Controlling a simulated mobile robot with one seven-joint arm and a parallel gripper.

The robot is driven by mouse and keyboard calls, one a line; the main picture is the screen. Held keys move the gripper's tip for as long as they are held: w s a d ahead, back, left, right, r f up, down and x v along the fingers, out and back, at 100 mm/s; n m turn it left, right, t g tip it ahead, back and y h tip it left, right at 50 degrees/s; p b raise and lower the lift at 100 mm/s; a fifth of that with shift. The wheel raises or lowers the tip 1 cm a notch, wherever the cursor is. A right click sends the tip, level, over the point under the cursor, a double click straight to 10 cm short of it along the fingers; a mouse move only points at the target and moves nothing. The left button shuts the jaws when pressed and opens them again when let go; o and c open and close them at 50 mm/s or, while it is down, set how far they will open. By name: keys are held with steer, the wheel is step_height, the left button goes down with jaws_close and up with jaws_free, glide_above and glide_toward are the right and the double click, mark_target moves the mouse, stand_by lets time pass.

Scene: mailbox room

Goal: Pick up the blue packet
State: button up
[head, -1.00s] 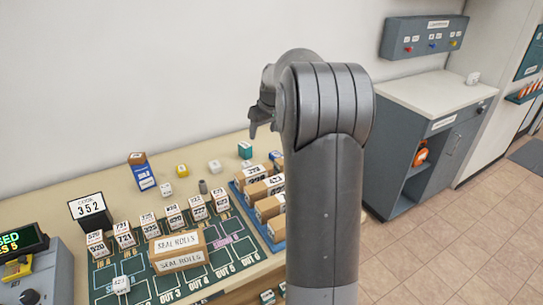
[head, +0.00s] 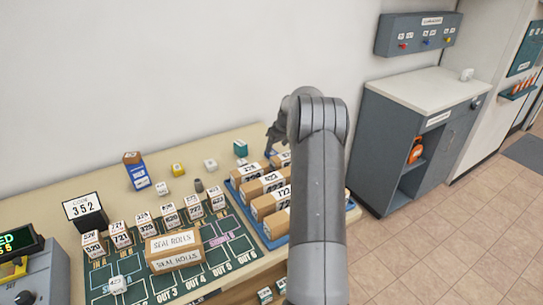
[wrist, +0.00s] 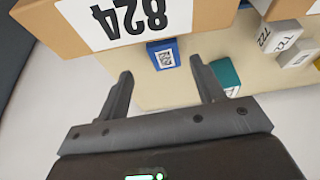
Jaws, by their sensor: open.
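In the wrist view a small blue packet (wrist: 163,53) with a white printed label lies ahead of and between the two fingers of my gripper (wrist: 161,66). The fingers are apart and nothing is held. A cardboard box marked 824 (wrist: 135,18) is just beyond the packet and hides part of it. In the head view my gripper (head: 274,137) is over the far right end of the table, partly hidden by my arm. A larger blue box (head: 138,175) with a brown top stands at the back left of the table; I cannot tell if it is another packet.
A teal box (wrist: 226,73) is close beside the right finger; it also shows in the head view (head: 241,148). A blue tray (head: 237,203) of labelled cartons lies under my arm. A seal rolls box (head: 174,250) sits on the green board. A grey cabinet (head: 384,155) stands right.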

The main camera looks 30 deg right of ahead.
mark_target(272, 153)
steer(key=x, duration=0.5)
steer(key=shift+w+a, duration=0.2)
steer(key=shift+a, duration=0.15)
steer(key=shift+c, duration=0.2)
steer(key=c, duration=1)
steer(key=shift+c, duration=0.2)
